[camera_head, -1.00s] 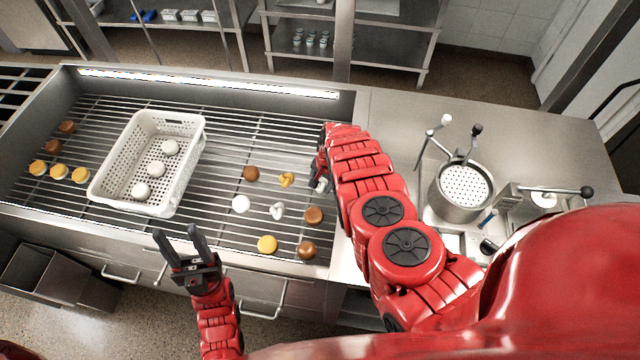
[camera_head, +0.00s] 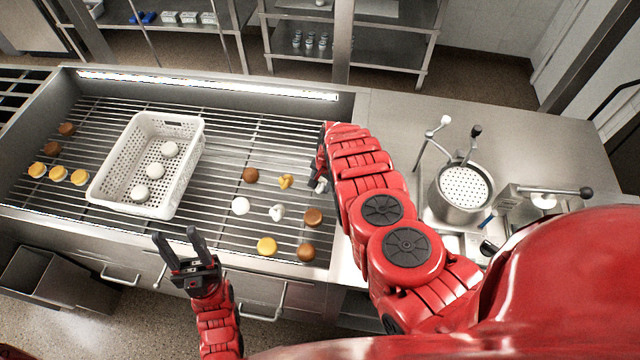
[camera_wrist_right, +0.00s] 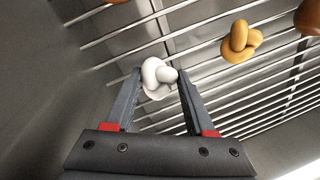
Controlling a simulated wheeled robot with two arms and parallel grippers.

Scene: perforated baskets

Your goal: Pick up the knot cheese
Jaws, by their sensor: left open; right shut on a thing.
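A white knot cheese (camera_wrist_right: 157,72) is between the fingertips of my right gripper (camera_wrist_right: 160,84) in the right wrist view, with rack bars behind it. I cannot tell whether it clears the bars. In the head view the right gripper (camera_head: 318,183) is at the right end of the rack, partly hidden by my arm, with a bit of the white knot (camera_head: 321,187) showing. Another white knot (camera_head: 277,212) and a golden knot (camera_head: 286,181) lie on the rack to its left; the golden knot also shows in the wrist view (camera_wrist_right: 240,43). My left gripper (camera_head: 176,237) is open and empty near the front edge.
A white perforated basket (camera_head: 103,190) holds several white round cheeses. Brown, yellow and white round pieces lie around on the rack (camera_head: 215,235). A steel wall bounds the rack's right end. A pot (camera_head: 462,205) and levers stand on the counter at right.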

